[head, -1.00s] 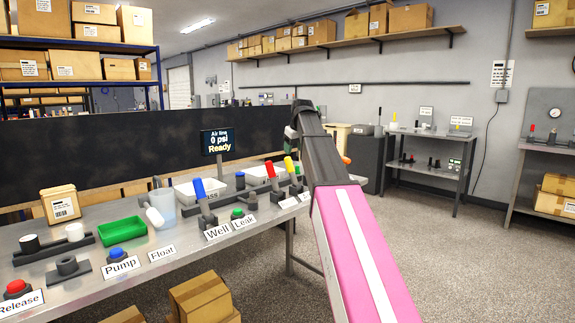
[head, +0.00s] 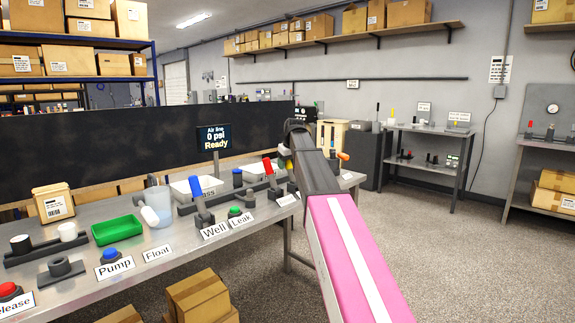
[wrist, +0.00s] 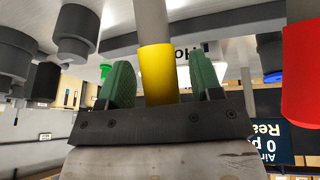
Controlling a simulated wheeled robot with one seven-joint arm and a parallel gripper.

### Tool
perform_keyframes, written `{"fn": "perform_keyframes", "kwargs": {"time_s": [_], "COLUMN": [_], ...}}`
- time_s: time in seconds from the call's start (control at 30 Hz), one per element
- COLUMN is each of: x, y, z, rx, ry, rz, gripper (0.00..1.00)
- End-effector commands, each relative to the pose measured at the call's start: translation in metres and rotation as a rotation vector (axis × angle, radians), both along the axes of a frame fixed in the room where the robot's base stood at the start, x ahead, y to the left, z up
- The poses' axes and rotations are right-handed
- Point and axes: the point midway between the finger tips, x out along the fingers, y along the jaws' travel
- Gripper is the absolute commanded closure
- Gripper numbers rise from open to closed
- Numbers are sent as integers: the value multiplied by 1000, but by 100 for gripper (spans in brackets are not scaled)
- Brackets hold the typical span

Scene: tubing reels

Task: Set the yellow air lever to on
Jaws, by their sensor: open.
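The yellow air lever (wrist: 157,72) shows in the wrist view as a yellow grip on a grey shaft. My gripper (wrist: 162,66) is open, with one green finger on each side of the yellow grip. Gaps show between the grip and both fingers. In the head view my arm largely hides the lever and the fingers. A small display (head: 215,138) behind the bench reads "Air line 0 psi Ready"; part of it also shows in the wrist view (wrist: 270,138).
A red lever (head: 268,167) stands close beside the yellow one and also shows in the wrist view (wrist: 302,75). A blue lever (head: 196,187), green tray (head: 118,229) and Pump button (head: 109,255) are farther left on the bench. Floor at right is clear.

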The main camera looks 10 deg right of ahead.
Motion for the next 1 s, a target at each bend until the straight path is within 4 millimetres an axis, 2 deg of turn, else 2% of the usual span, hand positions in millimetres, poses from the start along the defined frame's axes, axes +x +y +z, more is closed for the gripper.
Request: {"fn": "perform_keyframes", "kwargs": {"time_s": [0.3,0.37,0.4,0.5,0.77,1.0], "x": [1,1,1,1,-2,-13], "y": [0,0,0,0,-1,-8], "z": [-2,-2,-2,-2,-1,2], "rx": [0,0,0,0,12,76], "ry": [0,0,0,0,-15,-104], "rz": [0,0,0,0,0,-3], "gripper": [41,61,74,100,100,100]}}
